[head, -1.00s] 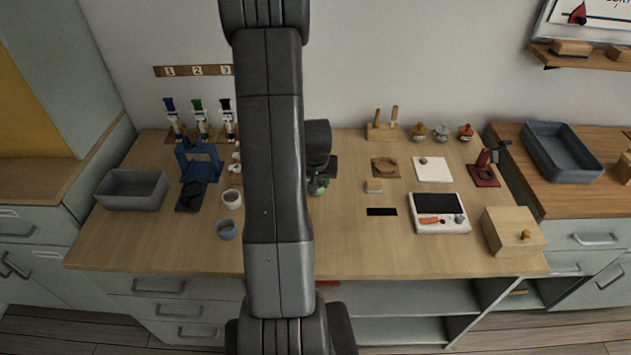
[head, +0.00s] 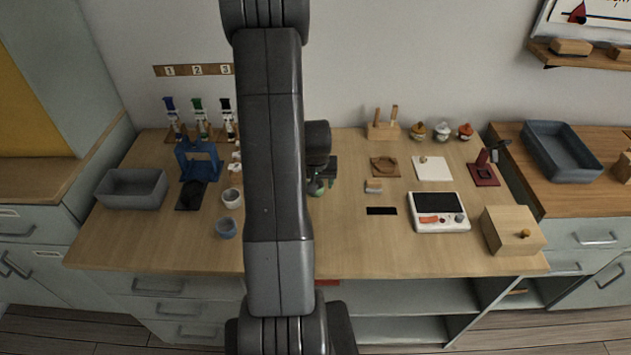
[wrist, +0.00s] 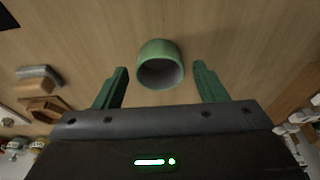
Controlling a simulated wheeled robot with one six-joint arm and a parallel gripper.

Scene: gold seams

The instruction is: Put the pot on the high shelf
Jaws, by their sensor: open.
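A small green pot (wrist: 160,62) shows in the wrist view, just ahead of and between the fingertips, its open mouth towards the camera. My gripper (wrist: 160,85) has its two green fingers apart, with nothing between them touching the pot. In the head view the pot (head: 318,188) is a small green patch on the table, partly hidden by my arm and gripper (head: 324,170). A wooden wall shelf (head: 585,60) is high at the upper right, with wooden blocks on it.
The wooden table (head: 340,240) has clear space in front of the pot. A white cup (head: 231,198) and a blue cup (head: 226,229) stand left of my arm. A white device (head: 438,212) and a wooden box (head: 512,232) stand to the right. A grey tray (head: 562,152) is farther right.

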